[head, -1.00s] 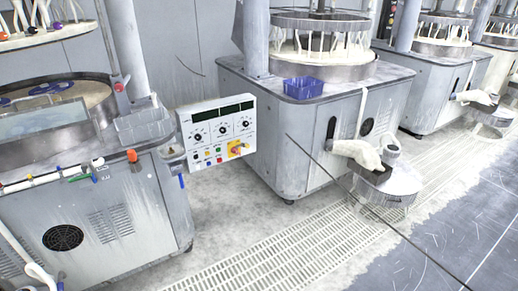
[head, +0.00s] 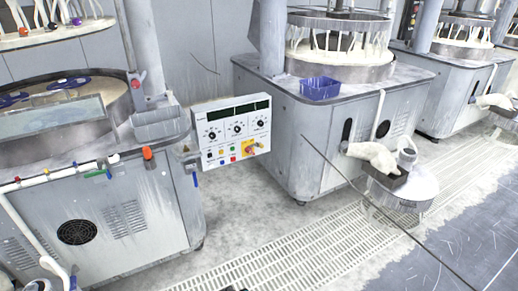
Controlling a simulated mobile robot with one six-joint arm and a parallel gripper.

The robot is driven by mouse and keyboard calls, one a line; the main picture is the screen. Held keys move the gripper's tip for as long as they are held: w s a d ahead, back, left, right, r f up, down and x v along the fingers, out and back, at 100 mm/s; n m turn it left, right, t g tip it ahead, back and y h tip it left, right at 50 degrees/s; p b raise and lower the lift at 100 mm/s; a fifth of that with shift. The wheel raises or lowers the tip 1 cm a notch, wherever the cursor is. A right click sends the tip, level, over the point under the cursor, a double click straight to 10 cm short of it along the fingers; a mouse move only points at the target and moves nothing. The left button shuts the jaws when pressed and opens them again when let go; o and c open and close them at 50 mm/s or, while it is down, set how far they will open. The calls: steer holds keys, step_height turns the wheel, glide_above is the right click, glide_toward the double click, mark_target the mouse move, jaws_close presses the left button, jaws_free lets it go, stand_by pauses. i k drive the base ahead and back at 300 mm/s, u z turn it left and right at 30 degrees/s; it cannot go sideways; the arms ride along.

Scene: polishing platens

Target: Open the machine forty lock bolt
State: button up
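No number forty can be read on any machine, and I cannot tell which part is the lock bolt. The nearest polishing machine (head: 130,215) stands at the left, with a grey body and a round platen tub (head: 60,145) on top. A small red-topped part (head: 136,82) sits at its post. An orange-tipped fitting (head: 148,153) and a small blue part (head: 195,180) are at its right edge. My gripper is not in view.
A control panel (head: 232,130) with dials and a yellow switch juts out right of the machine. A second machine (head: 300,135) with a blue bin (head: 320,88) stands beyond. A thin dark rod or line crosses the right foreground. Floor grating (head: 290,250) lies clear in front.

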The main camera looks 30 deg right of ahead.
mark_target(261, 145)
steer(key=z, duration=0.1)
steer(key=i, duration=1)
steer(key=u, duration=0.05)
